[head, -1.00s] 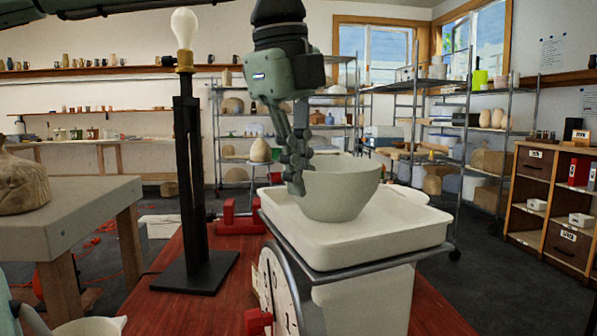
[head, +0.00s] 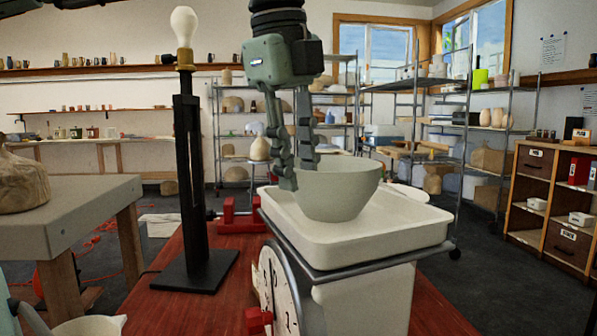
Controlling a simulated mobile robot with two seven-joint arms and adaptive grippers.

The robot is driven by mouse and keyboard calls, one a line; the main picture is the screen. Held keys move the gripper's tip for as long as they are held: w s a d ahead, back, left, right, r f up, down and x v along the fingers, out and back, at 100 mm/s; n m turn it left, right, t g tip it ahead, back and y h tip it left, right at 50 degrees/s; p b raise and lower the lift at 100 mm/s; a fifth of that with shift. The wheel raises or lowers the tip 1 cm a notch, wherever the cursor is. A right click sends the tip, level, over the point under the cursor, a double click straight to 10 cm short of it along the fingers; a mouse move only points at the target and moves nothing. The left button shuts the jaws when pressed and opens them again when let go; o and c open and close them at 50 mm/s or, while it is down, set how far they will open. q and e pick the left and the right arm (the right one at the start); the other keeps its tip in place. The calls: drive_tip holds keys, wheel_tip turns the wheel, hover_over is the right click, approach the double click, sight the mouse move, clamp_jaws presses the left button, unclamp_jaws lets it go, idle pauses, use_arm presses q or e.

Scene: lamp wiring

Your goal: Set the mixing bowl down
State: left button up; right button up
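The mixing bowl (head: 343,195), pale grey-green, stands upright in the white tray (head: 400,243) on top of the scale. My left gripper (head: 299,172) points down at the bowl's left rim. Its two fingers are spread apart. One fingertip is outside the rim at the left. The other is by the rim farther right, its tip partly hidden by the bowl. I cannot tell whether either finger still touches the bowl. My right gripper is not in view.
The scale's dial (head: 273,290) faces front left on the red table (head: 170,308). A black lamp stand with a bulb (head: 184,27) rises left of the gripper. A red clamp (head: 238,216) lies behind the scale. A grey table (head: 75,210) stands at left.

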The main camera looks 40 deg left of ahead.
use_arm(q)
wheel_tip(320, 180, up, 11)
drive_tip(key=s, duration=0.2)
drive_tip(key=shift+f, duration=0.2)
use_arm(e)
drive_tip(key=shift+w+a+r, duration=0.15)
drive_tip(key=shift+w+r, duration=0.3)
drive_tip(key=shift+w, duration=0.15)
use_arm(q)
drive_tip(key=shift+d, duration=0.1)
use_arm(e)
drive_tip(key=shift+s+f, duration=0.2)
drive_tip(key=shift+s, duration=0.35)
